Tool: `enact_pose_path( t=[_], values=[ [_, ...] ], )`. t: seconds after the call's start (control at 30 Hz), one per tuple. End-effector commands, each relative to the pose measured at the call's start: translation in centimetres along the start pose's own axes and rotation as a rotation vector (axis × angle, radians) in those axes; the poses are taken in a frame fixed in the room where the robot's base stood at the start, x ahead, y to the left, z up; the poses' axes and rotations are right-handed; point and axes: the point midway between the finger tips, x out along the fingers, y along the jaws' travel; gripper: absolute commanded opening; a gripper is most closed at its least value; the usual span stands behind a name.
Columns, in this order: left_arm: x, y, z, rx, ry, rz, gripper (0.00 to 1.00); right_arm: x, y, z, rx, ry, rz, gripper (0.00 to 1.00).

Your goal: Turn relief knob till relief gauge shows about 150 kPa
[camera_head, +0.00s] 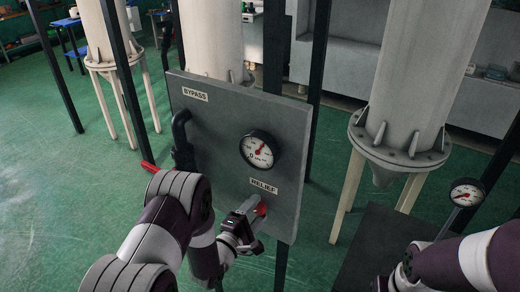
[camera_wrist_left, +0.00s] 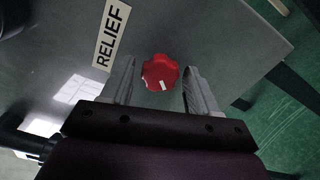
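The red relief knob (camera_head: 261,208) sits on the grey panel (camera_head: 222,135) under the RELIEF label (camera_head: 263,186). The round relief gauge (camera_head: 259,150) is above that label. Its red needle points up and right; its scale is too small to read. My left gripper (camera_head: 251,209) is at the knob. In the left wrist view, the knob (camera_wrist_left: 160,73) shows between the spread fingers of my left gripper (camera_wrist_left: 160,88), with a gap on each side. My right arm is at the lower right; its fingers cannot be made out.
A BYPASS label (camera_head: 195,94) is at the panel's upper left, above a black pipe (camera_head: 181,130) and a red lever (camera_head: 149,167). A second gauge (camera_head: 467,192) stands at the right, near my right arm. White tanks on legs stand behind. Green floor is open at left.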

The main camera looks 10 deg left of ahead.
Motion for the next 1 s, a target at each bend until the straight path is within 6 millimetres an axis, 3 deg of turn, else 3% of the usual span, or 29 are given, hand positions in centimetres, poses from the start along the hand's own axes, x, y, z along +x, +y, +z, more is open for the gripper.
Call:
enact_pose_path(
  t=[0.27,0.7,1.0],
  values=[
    [-0.5,0.1,0.0,0.000,0.001,-0.001,0.60,-0.2,0.0,0.0,0.000,0.000,0.000,0.50],
    [-5.8,0.1,0.0,0.000,0.001,0.000,0.60,-1.3,0.0,-0.1,0.000,0.000,0.000,0.50],
    [-6.0,0.0,0.0,0.000,0.000,-0.001,0.60,-1.2,0.0,-0.1,0.000,0.000,0.000,0.50]
  ],
)
